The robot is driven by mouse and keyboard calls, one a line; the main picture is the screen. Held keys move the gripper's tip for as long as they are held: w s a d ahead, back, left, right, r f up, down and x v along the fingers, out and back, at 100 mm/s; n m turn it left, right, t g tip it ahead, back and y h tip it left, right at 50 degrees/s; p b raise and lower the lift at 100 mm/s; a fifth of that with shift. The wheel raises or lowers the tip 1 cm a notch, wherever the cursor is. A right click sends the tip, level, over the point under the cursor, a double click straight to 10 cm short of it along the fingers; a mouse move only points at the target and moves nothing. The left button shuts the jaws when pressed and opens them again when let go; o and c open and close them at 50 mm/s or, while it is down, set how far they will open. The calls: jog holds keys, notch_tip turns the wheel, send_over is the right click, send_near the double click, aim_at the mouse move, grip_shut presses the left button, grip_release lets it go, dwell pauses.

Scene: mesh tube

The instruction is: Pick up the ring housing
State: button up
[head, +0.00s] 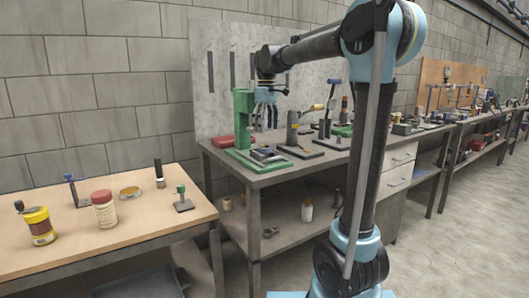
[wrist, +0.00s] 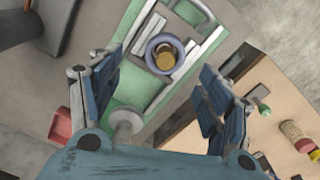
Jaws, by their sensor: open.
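A blue-grey ring (wrist: 151,51), which looks like the ring housing, lies on the grey plates of the green press base. A brassy round part shows inside its opening. In the head view the ring housing (head: 262,151) is small on the press base. My gripper (wrist: 162,64) is open and empty, its two dark blue fingers spread wide, with the ring between and beyond them in the wrist view. In the head view my gripper (head: 267,114) hangs above the press base, apart from the ring.
The green press column (head: 243,118) stands close beside my gripper. A grey cylinder stand (head: 293,130) with a yellow-tipped handle is to the right. The left wooden table (head: 120,230) carries several small items.

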aim_at(263, 145)
notch_tip(263, 145, down, 2)
jog(key=shift+f, duration=0.1)
jog(key=shift+a+f, duration=0.2)
jog(key=shift+f, duration=0.65)
jog(key=shift+a+f, duration=0.2)
jog(key=shift+f, duration=0.7)
jog(key=shift+a+f, duration=0.2)
jog(key=shift+f, duration=0.65)
jog(key=c, duration=1.4)
